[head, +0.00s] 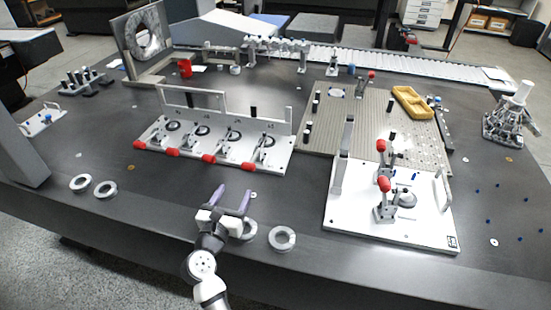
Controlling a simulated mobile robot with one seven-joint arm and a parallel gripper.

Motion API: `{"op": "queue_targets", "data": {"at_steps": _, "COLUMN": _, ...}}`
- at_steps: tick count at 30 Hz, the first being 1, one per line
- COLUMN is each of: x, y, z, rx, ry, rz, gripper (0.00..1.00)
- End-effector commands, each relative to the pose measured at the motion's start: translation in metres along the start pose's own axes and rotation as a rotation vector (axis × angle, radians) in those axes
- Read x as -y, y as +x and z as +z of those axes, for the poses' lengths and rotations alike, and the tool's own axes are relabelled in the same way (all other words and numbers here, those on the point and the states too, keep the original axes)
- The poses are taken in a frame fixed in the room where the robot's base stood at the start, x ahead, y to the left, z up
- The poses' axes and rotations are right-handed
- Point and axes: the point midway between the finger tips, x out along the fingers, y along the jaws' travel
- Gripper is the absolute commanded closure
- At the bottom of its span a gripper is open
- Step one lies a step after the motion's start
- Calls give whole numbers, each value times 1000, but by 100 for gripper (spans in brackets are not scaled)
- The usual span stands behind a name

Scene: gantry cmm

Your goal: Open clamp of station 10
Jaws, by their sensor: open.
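A white fixture plate (195,151) stands left of centre with a row of several toggle clamps. Its red clamp handles lie low along the front edge; the rightmost red handle (248,165) is closest to my gripper. Station numbers are too small to read, so I cannot tell which clamp is station 10. My gripper (232,195) is open and empty, in front of the left plate's right end, apart from the handles.
Metal rings (282,238) lie near the table's front edge, one partly behind my gripper, with two more (81,183) at the left. A perforated beige plate (345,112) holds a yellow tray (411,103). Bare dark table (170,195) lies in front of the left plate.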

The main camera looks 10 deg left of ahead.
Motion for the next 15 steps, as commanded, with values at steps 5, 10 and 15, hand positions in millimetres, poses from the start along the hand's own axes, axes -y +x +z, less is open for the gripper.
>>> {"op": "queue_targets", "data": {"at_steps": 5, "x": 1, "y": 13, "z": -5, "rx": -19, "ry": 14, "rz": -1, "gripper": 40}}
{"op": "queue_targets", "data": {"at_steps": 10, "x": 1, "y": 45, "z": -4, "rx": -17, "ry": 13, "rz": -2, "gripper": 40}}
{"op": "queue_targets", "data": {"at_steps": 15, "x": 1, "y": 83, "z": -4, "rx": -16, "ry": 12, "rz": -3, "gripper": 40}}
